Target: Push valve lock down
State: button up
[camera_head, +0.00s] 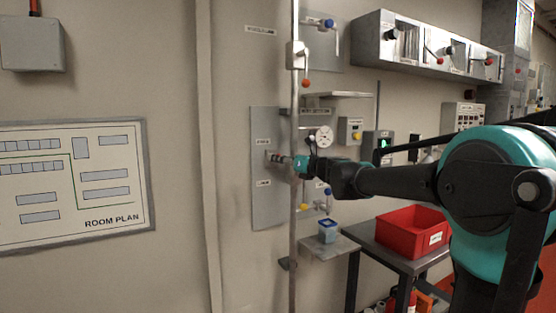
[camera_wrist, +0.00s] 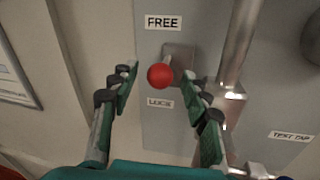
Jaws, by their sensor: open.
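The valve lock shows in the wrist view as a red ball knob (camera_wrist: 160,76) in front of a grey mounting block (camera_wrist: 179,58). The knob sits between a "FREE" label (camera_wrist: 164,22) above and a "LOCK" label (camera_wrist: 160,104) below. My gripper (camera_wrist: 158,82) is open, with one finger on each side of the knob and a visible gap to each. In the head view my gripper (camera_head: 281,158) is at the grey wall panel (camera_head: 266,205), and the knob there is hidden or too small to tell.
A vertical metal pipe (camera_head: 292,255) runs close beside my gripper; it also shows in the wrist view (camera_wrist: 238,45). A gauge (camera_head: 323,137) and blue-handled valve (camera_head: 327,191) are nearby. A small shelf holds a blue container (camera_head: 327,232). A red bin (camera_head: 408,226) stands right.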

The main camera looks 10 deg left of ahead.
jog(key=shift+x, duration=1.15)
jog(key=shift+c, duration=0.6)
grip_shut()
